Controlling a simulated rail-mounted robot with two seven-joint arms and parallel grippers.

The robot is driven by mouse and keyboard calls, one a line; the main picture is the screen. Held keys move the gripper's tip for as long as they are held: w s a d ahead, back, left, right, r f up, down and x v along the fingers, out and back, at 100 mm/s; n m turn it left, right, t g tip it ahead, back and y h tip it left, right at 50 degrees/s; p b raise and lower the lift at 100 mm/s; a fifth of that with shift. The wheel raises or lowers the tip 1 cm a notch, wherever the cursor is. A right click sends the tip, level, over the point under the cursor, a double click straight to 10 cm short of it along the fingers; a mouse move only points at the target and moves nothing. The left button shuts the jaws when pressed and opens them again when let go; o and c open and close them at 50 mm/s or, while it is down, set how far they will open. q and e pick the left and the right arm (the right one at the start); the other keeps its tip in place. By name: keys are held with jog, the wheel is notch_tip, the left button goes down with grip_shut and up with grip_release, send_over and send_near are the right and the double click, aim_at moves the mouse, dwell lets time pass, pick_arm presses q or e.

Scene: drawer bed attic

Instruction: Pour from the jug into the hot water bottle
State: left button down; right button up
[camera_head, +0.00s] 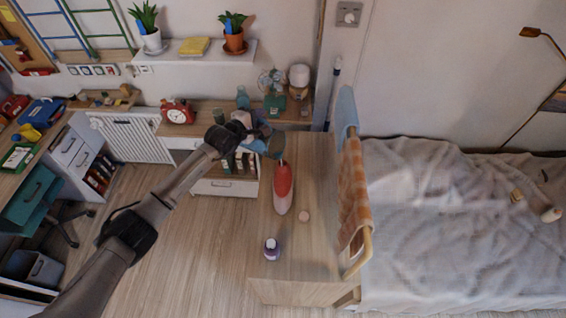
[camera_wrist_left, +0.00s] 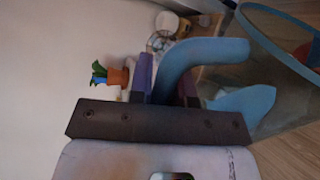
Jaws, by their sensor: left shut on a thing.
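My left gripper (camera_head: 262,137) is shut on the jug's blue handle (camera_wrist_left: 205,58). In the left wrist view the jug has a clear body (camera_wrist_left: 285,90) and a blue rim, and it looks tilted in that picture. In the head view the small blue-grey jug (camera_head: 276,146) hangs at the gripper, just above the top end of the hot water bottle. The hot water bottle (camera_head: 283,187) is red above and pale pink below, on the wooden cabinet top. I cannot tell whether jug and bottle touch, or whether anything flows. My right gripper is out of view.
A low shelf with a red clock (camera_head: 177,111) lies behind.

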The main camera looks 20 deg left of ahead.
pick_arm(q)
jog(key=shift+s+d+r+m+p, duration=0.1)
jog(key=shift+d+r+m+p, duration=0.4)
jog(key=shift+p, duration=0.8)
dwell(1.0)
jog(key=a+f+n+b, duration=0.1)
jog(key=b, duration=0.3)
jog(key=a+f+n+b, duration=0.1)
jog(key=f+b, duration=0.1)
jog(key=b, duration=0.2)
jog(key=w+a+f+n+b, duration=0.1)
jog(key=a+b, duration=0.1)
jog(key=b, duration=0.2)
jog(key=shift+f+h, duration=0.15)
jog(key=shift+h, duration=0.15)
jog(key=shift+a+r, duration=0.1)
jog(key=shift+r, duration=0.25)
jog(key=shift+a+f+n+b, duration=0.1)
jog(key=shift+f+n+b, duration=0.1)
jog(key=shift+n+b, duration=0.1)
jog(key=w+a+f+n+h+b, duration=0.1)
jog(key=a+f+n+b, duration=0.3)
jog(key=f+b, duration=0.4)
jog(key=w+a+f+n+t+h+b, duration=0.1)
jog(key=a+f+n+b, duration=0.4)
jog(key=b, duration=1.3)
jog(key=shift+f+n+b, duration=0.4)
jog(key=shift+f+n, duration=0.6)
jog(key=shift+f, duration=0.75)
jog(key=shift+w+a, duration=0.1)
